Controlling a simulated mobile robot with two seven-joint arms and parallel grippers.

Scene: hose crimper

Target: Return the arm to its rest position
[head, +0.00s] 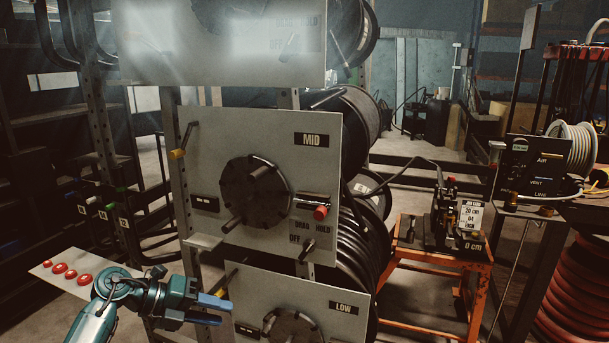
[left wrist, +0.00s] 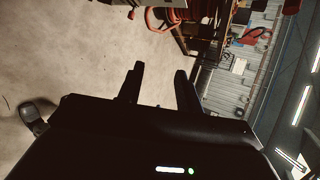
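My left arm comes in from the bottom left of the head view. Its gripper (head: 217,308) is in front of the lower part of the reel rack, near the MID panel's lower edge. The left wrist view shows the two dark fingers (left wrist: 158,88) apart, with nothing between them and floor beyond. The gripper looks open and empty. The MID panel (head: 225,130) has a round dark hub (head: 256,192), a red knob (head: 320,213) and a DRAG/HOLD/OFF lever (head: 308,246). My right gripper is not in view.
A pale plate with red buttons (head: 44,268) is left of my gripper. The LOW panel (head: 262,292) is close on its right. An orange cart (head: 436,258) with a dark device stands to the right. Black hose coils (head: 362,245) hang behind the panels. Open floor lies further back.

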